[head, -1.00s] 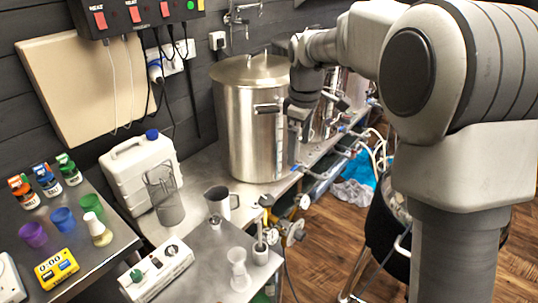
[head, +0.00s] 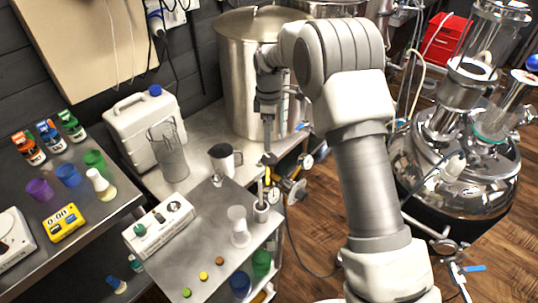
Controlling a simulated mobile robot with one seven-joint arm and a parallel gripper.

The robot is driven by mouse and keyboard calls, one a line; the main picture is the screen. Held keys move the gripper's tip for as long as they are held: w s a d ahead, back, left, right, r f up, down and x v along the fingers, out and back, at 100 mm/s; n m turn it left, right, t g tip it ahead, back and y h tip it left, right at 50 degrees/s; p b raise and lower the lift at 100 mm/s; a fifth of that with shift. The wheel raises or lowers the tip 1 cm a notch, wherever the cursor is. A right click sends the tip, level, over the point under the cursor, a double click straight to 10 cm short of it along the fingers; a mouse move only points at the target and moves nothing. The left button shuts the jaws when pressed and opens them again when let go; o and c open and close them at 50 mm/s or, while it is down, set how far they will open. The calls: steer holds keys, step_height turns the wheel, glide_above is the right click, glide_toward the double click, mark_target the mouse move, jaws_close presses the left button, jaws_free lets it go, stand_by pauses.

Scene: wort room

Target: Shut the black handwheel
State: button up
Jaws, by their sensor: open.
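My gripper (head: 268,152) points down in front of the large steel pot (head: 232,75), near its lower right side. It is open, small in the picture, and nothing shows between its fingers. Just below and to the right of it is a cluster of valve fittings with round gauges (head: 307,163) and a round wheel-like part (head: 296,190), at the edge of the bench. I cannot clearly pick out a black handwheel there; the parts are small and partly overlap. My gripper appears above these fittings; whether it touches any cannot be told.
A glass-topped steel vessel (head: 455,170) stands right; wooden floor lies between.

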mark_target(269, 157)
step_height(269, 157, down, 9)
steer(key=shift+f, duration=0.1)
stand_by(0.3)
steer(key=c, duration=1.3)
